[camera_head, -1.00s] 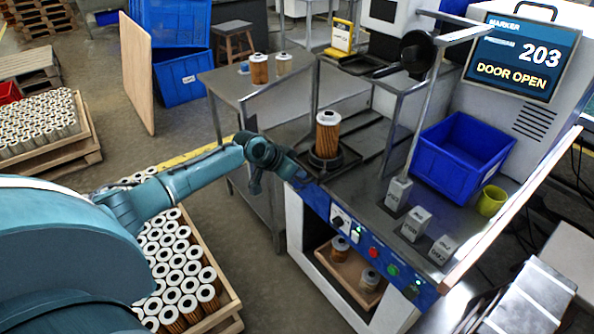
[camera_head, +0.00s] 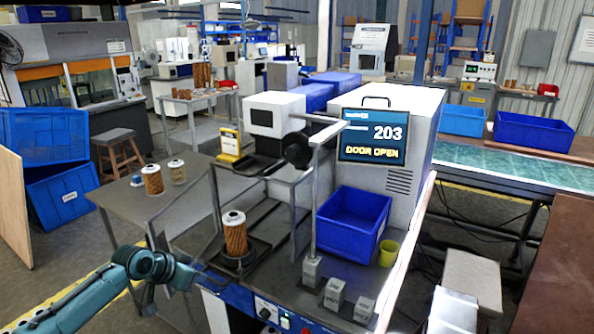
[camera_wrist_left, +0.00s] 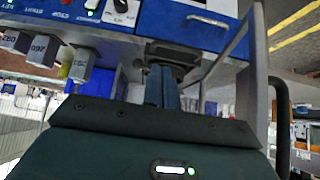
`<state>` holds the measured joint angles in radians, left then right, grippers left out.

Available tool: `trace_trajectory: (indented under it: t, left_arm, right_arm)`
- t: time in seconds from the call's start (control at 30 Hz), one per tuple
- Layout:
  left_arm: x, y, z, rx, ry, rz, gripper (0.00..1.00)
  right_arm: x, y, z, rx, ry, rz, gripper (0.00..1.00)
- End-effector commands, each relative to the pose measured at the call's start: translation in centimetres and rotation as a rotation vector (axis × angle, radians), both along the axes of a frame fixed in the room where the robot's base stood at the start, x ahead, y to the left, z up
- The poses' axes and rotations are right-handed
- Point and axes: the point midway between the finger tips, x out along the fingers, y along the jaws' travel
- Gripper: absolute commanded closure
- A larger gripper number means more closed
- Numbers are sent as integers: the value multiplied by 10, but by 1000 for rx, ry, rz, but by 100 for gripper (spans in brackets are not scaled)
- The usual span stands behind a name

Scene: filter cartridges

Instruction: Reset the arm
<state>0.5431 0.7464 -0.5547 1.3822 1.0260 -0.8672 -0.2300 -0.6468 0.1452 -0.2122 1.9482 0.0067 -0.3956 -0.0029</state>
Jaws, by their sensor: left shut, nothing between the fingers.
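My left arm comes in from the lower left in the head view. Its gripper (camera_head: 192,277) is by the front left corner of the marker machine's bench (camera_head: 285,280). In the left wrist view the narrow blue-grey fingers (camera_wrist_left: 162,88) are together with nothing between them. The blue front panel (camera_wrist_left: 190,22) is close in front of them. A filter cartridge (camera_head: 235,233) with a white top and brown pleats stands upright in the dark fixture on the bench, apart from the gripper. My right gripper is not in view.
A blue bin (camera_head: 352,222), a yellow-green cup (camera_head: 388,253) and grey numbered blocks (camera_head: 333,293) stand on the bench. The machine's screen (camera_head: 372,135) reads "203 DOOR OPEN". Cartridges (camera_head: 153,180) stand on a side table at left. A conveyor (camera_head: 490,165) runs at right.

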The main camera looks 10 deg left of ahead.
Motion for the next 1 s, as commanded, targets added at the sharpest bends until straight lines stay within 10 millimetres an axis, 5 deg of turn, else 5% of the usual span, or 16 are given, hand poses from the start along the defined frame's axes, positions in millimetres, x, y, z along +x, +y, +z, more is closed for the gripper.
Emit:
trace_trajectory:
  t: [0.17,0.3,0.4,0.6,1.0]
  left_arm:
    - [-58,-70,-44,8,88,-108,100]
    - [-138,-131,-70,26,165,-167,100]
    - [-191,-152,-72,40,206,-142,100]
    - [-262,-151,-62,75,272,-19,100]
    - [-353,-110,-32,150,393,263,100]
  right_arm:
    - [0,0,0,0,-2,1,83]
    - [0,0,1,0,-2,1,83]
    - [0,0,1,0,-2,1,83]
    - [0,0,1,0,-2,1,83]
    - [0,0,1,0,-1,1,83]
